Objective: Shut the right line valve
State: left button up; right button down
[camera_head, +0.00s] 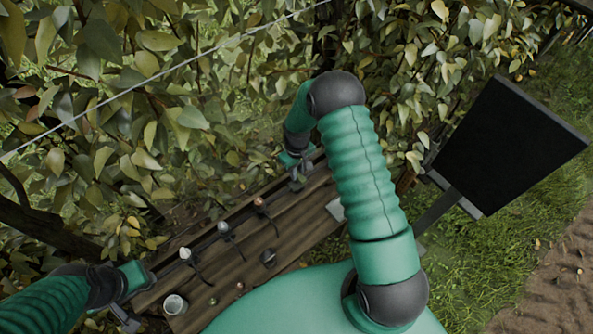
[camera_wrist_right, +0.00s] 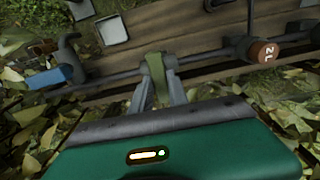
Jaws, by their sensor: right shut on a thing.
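In the wrist view, my right gripper (camera_wrist_right: 158,65) is shut on an olive-green lever (camera_wrist_right: 162,82) at a thin grey pipe (camera_wrist_right: 205,63). The lever stands between the two grey fingers and looks like the right line valve's handle; its base is partly hidden. In the head view, my right gripper (camera_head: 297,175) is at the far right end of the wooden bench (camera_head: 235,262), small and partly covered by its arm. My left gripper (camera_head: 127,320) is low at the left by the bench's near end, and its jaws are unclear.
A copper-coloured cap (camera_wrist_right: 264,51) with markings sits beside the grip, and a blue-handled part (camera_wrist_right: 50,77) lies on the other side. Several capped fittings, including a white one (camera_head: 185,254), and a metal cup (camera_head: 175,304) stand on the bench. Leafy branches hang close behind. A dark panel (camera_head: 512,143) stands right.

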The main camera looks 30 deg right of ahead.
aim_at(298, 173)
jog(key=shift+s+f, duration=0.1)
jog(key=shift+s, duration=0.05)
jog(key=c, duration=1.3)
grip_release()
jog(key=shift+d, duration=0.1)
notch_tip(298, 173, up, 17)
jog(key=shift+f+b, duration=0.1)
jog(key=shift+b, duration=0.6)
